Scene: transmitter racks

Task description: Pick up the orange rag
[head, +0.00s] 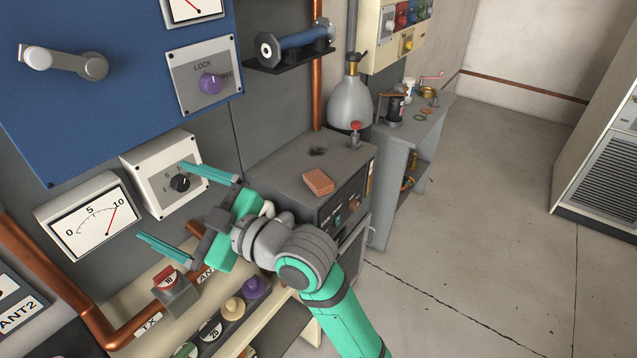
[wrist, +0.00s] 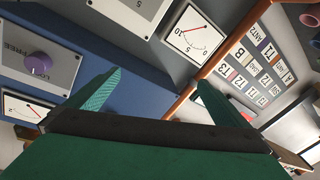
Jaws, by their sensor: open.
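The orange rag (head: 318,181) is a small folded orange-brown square. In the head view it lies flat on top of a grey equipment box, near the box's front edge. In the wrist view the fingers of my gripper (wrist: 150,95) are also apart and face panels and meters. The rag does not show in the wrist view.
The grey box (head: 280,165) has a small dark item beside the rag. A grey gas bottle (head: 350,100) and a red-topped valve (head: 355,132) stand behind. A cluttered side bench (head: 420,125) is to the right. Knobs and meters line the left wall. The floor at right is clear.

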